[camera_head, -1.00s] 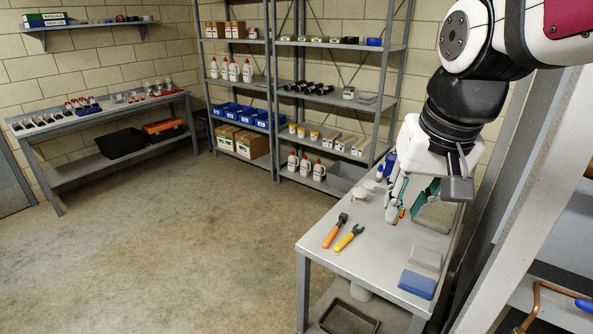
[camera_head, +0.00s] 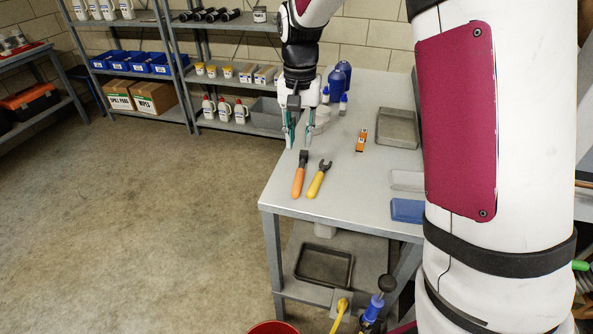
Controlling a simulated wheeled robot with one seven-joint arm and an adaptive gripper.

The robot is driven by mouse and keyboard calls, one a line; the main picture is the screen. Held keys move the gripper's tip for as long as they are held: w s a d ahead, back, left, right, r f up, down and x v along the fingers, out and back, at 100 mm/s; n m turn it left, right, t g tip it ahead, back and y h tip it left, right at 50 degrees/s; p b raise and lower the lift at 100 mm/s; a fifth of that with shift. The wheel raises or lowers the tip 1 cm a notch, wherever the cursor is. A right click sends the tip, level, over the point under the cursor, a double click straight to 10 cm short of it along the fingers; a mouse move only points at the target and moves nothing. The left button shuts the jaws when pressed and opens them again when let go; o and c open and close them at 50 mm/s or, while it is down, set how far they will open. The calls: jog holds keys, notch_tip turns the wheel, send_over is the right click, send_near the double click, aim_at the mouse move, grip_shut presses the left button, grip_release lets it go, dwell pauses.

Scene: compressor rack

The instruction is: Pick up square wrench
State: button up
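Two hand tools lie side by side on the grey table (camera_head: 345,185). One has an orange handle (camera_head: 298,184) and a dark, blocky head at its far end. The other has a yellow handle (camera_head: 316,184) and a dark, forked open-end head. I cannot tell for sure which is the square wrench; the orange one has the squarer head. My gripper (camera_head: 298,143) points down near the far ends of the tools, closest to the orange tool's head. Its two fingers are apart with nothing between them. Its exact height over the table is unclear.
An orange box-like item (camera_head: 361,140), a grey tray (camera_head: 398,127), blue bottles (camera_head: 340,78) and a blue block (camera_head: 407,210) stand on the table. My arm covers the table's right side. Shelving (camera_head: 225,70) stands behind. The floor at left is clear.

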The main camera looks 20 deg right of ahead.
aim_at(299, 176)
notch_tip(299, 176, down, 12)
jog(key=shift+s+a, duration=0.1)
jog(key=shift+s, duration=0.05)
dwell(0.4)
grip_shut()
